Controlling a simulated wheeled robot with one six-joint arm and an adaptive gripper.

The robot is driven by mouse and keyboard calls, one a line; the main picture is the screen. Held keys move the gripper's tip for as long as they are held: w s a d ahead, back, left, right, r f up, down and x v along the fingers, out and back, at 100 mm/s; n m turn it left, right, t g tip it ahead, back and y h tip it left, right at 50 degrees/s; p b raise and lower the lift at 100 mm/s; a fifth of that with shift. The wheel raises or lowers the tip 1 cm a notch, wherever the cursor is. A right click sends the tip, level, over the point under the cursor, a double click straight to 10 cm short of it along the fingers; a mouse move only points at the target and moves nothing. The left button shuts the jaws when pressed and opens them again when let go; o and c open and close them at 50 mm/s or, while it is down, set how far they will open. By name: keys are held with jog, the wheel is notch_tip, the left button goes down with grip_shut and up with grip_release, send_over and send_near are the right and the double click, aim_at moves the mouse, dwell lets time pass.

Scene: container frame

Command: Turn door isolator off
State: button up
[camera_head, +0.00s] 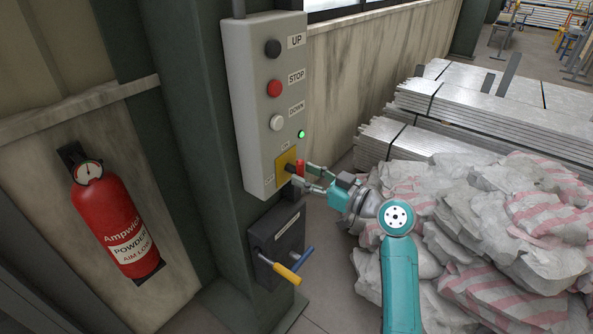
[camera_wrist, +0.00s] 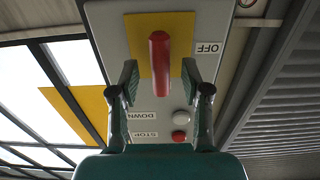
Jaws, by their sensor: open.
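The door isolator is a red handle (camera_wrist: 159,55) on a yellow plate (camera_wrist: 180,28), low on a grey control box (camera_head: 251,100). In the wrist view the handle lies between my two open fingers, with a gap on each side. An OFF label (camera_wrist: 208,48) is beside the plate. In the head view my gripper (camera_head: 311,176) is at the lower front of the box, by the yellow plate (camera_head: 283,170), and its fingers partly hide the handle. A green lamp (camera_head: 301,134) is lit above the plate.
Black UP (camera_head: 273,48), red STOP (camera_head: 274,88) and white DOWN (camera_head: 277,122) buttons are above the isolator. A dark box with yellow and blue levers (camera_head: 278,240) is below. A fire extinguisher (camera_head: 117,222) hangs left. Sacks (camera_head: 480,215) and metal stacks (camera_head: 470,120) fill the right.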

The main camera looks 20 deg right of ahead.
aim_at(303, 174)
jog(key=shift+x, duration=1.7)
grip_shut()
